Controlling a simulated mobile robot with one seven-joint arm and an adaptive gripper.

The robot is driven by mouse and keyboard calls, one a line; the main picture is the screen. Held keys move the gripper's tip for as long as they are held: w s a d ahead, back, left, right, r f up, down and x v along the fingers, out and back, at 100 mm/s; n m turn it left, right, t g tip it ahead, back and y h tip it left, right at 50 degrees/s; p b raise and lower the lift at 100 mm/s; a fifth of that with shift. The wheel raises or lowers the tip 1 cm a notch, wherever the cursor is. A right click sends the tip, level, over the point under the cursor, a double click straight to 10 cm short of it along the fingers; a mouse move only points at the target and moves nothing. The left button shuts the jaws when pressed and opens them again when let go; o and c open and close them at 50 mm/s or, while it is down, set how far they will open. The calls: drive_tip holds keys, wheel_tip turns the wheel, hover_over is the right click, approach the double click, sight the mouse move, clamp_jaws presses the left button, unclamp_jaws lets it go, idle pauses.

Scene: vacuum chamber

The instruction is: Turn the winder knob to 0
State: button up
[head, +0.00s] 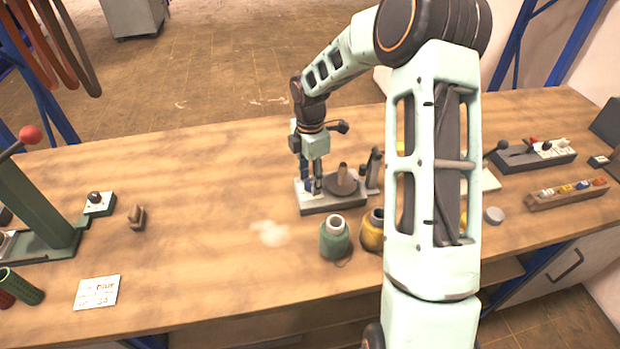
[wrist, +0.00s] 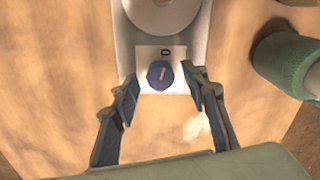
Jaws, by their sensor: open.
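The winder (head: 333,203) stands on the workbench, with a grey base, a round disc and an upright spindle. In the wrist view its knob (wrist: 160,75) is dark blue and round, with a short pale mark on top, roughly upright in the picture. The knob sits on a white plate (wrist: 147,54) with a small dark marking just above it; I cannot read this surely. My gripper (head: 313,186) points down over the winder's front left part. Its open fingers (wrist: 162,86) stand either side of the knob, with gaps visible. In the head view I cannot make out the knob behind my gripper.
A green thread spool (head: 335,238) stands just in front of the winder, with a yellow spool (head: 372,230) beside it. A small box with a black knob (head: 97,202) and a written card (head: 97,292) lie at left. The bench left of the winder is largely clear.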

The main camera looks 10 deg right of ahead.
sight(310, 182)
wheel_tip(310, 182, up, 12)
idle(0.6)
